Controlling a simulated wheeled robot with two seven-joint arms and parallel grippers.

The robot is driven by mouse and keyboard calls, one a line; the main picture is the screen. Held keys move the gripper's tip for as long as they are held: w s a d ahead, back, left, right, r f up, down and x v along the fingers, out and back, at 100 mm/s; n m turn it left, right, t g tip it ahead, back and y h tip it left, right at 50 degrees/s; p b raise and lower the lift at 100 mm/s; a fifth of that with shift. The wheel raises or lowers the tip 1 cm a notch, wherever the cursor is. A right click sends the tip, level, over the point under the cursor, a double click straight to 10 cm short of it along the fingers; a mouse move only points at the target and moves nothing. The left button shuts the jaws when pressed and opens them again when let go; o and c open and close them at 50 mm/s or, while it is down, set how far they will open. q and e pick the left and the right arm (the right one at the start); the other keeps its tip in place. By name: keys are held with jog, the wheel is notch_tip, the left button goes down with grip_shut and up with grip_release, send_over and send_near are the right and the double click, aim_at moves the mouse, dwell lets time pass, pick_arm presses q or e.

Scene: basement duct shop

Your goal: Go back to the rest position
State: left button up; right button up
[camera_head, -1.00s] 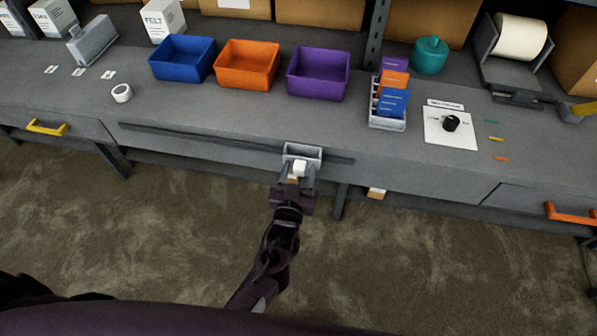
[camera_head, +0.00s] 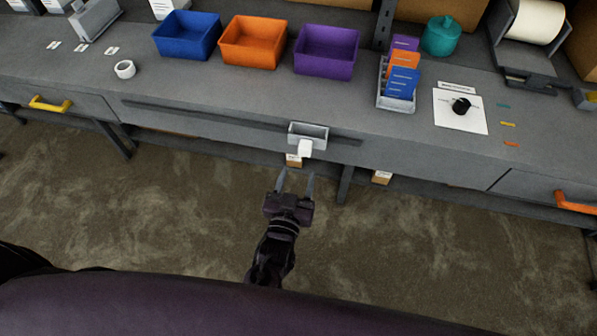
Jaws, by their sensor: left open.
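My left gripper (camera_head: 294,184) is in the lower middle of the head view. Its two fingers are apart with nothing between them. It hangs over the floor in front of the bench, clear of the small grey holder (camera_head: 308,134) on the bench's front edge. A white piece (camera_head: 305,148) sits at the front of that holder. My right gripper is not in view.
The grey bench (camera_head: 220,95) runs across the view. Blue (camera_head: 187,36), orange (camera_head: 252,43) and purple (camera_head: 327,52) bins stand on it. A card rack (camera_head: 397,100) and white sheet (camera_head: 460,112) are to the right. The floor (camera_head: 170,220) before the bench is open.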

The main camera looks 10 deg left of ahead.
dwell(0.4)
pick_arm(q)
jog(key=s+a+f+m+g, duration=0.1)
jog(key=s+a+f+g, duration=0.2)
jog(key=f, duration=0.7)
jog(key=s+f+m+g+h, duration=0.1)
jog(key=s+f+g, duration=0.2)
jog(key=s+f, duration=0.5)
jog(key=s+a+f+g, duration=0.2)
jog(key=f+g, duration=0.1)
jog(key=f, duration=0.9)
jog(key=s+a+f+g, duration=0.2)
jog(key=s+a+f, duration=0.1)
jog(key=s, duration=0.4)
jog(key=s+a+f+g+y, duration=0.1)
jog(key=s+a+f+g, duration=0.2)
jog(key=s+f, duration=0.2)
jog(key=s+a+f+g, duration=0.3)
jog(key=s+f, duration=0.1)
jog(key=s, duration=0.6)
jog(key=shift+a+f+y+b, duration=0.3)
jog(key=shift+a+b, duration=0.05)
jog(key=shift+a, duration=0.05)
